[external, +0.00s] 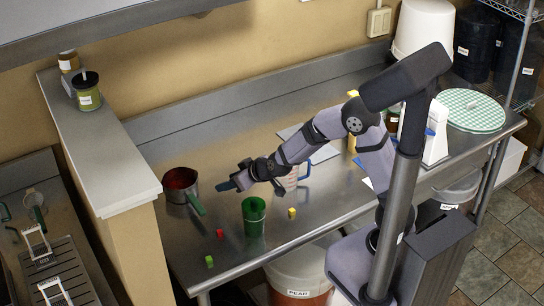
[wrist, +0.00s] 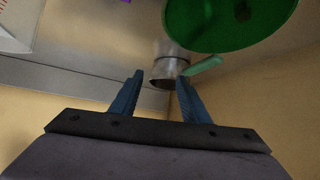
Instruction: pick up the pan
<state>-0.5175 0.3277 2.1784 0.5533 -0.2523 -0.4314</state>
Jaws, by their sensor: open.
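The pan (external: 176,196) is a small metal saucepan with a reddish inside and a green handle (external: 197,204) pointing toward the lower right. It stands upright on the steel counter near the left partition. My gripper (external: 227,185) is above the counter, to the right of the pan and apart from it. In the wrist view, the blue fingers (wrist: 160,80) are spread with nothing held between them. The pan (wrist: 171,50) shows beyond the fingertips, its green handle to the right; the fingers partly overlap its area.
A green cup (external: 253,217) stands close below my gripper and looms large in the wrist view (wrist: 225,22). A clear measuring cup (external: 290,176) stands behind my wrist. Small red (external: 220,233), green (external: 209,261) and yellow (external: 292,212) cubes lie nearby. A raised partition (external: 105,150) borders the left.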

